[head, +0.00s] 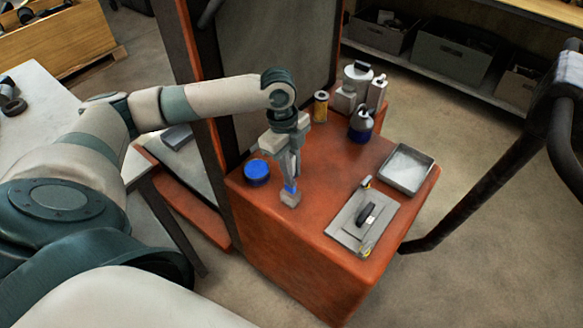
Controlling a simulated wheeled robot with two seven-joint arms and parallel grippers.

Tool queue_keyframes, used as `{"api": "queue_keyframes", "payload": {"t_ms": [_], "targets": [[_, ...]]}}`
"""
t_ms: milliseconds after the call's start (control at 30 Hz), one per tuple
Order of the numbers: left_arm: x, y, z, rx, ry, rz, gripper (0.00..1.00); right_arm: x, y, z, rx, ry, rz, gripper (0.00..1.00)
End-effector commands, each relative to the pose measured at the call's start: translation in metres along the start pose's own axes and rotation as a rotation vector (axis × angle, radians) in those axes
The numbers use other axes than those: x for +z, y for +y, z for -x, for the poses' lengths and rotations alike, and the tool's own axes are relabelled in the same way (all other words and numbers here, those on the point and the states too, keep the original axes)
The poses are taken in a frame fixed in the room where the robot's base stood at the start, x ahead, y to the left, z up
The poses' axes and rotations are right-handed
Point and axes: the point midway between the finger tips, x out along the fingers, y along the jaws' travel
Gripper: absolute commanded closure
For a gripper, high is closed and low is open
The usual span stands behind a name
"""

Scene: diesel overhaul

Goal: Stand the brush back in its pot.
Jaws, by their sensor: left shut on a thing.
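My left gripper (292,172) points down over the orange cabinet top and is shut on the brush (289,187). The brush hangs below the fingers, with a blue band and a pale, blocky lower end close to the cabinet top. I cannot tell whether that end touches the surface. A round, low pot (257,173) with a bright blue top stands on the cabinet, just left of the brush and apart from it. My right gripper is not in view.
The orange cabinet top (320,160) also holds a grey plate with a black handle (364,214), a metal tray (405,168), a dark blue bottle (361,125), a yellow can (320,107) and white containers at the back.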

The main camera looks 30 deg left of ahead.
Motion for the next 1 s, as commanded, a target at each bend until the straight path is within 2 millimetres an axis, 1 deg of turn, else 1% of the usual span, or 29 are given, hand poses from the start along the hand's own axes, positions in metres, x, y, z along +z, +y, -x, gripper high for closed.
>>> {"api": "queue_keyframes", "payload": {"t_ms": [1000], "targets": [[0.005, 0.0, -0.034, 0.001, 0.0, 0.0, 1.0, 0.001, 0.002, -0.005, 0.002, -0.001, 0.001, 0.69]]}}
